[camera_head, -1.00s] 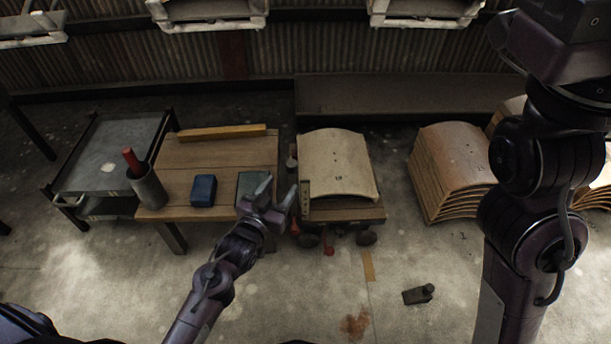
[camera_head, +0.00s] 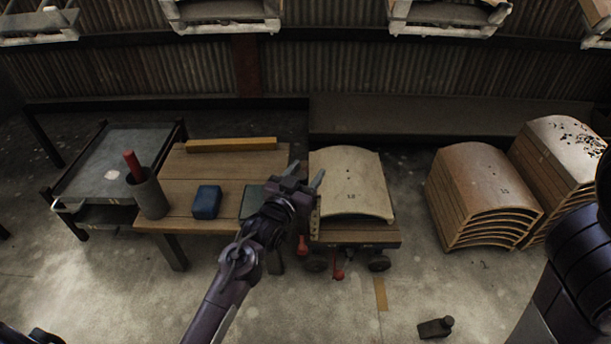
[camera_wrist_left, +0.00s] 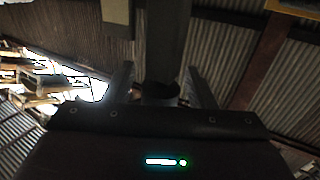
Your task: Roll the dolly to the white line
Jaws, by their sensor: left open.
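The dolly (camera_head: 350,237) is a low wooden deck on dark wheels, with red parts at its front left. A pale curved panel (camera_head: 350,185) lies on it. My left gripper (camera_head: 307,178) is open at the dolly's left edge, beside the panel, partly in front of a small upright piece there. In the left wrist view its fingers (camera_wrist_left: 165,88) stand apart with a dark post (camera_wrist_left: 168,40) between or beyond them; I cannot tell which. I see no clear white line; a tan strip (camera_head: 380,293) lies on the floor in front of the dolly. My right gripper is out of view.
A wooden table (camera_head: 180,210) with a blue block (camera_head: 206,202) and grey cup (camera_head: 149,193) stands left of the dolly. Stacked curved panels (camera_head: 480,195) stand to the right. A small dark object (camera_head: 435,328) lies on the floor. Floor in front is mostly clear.

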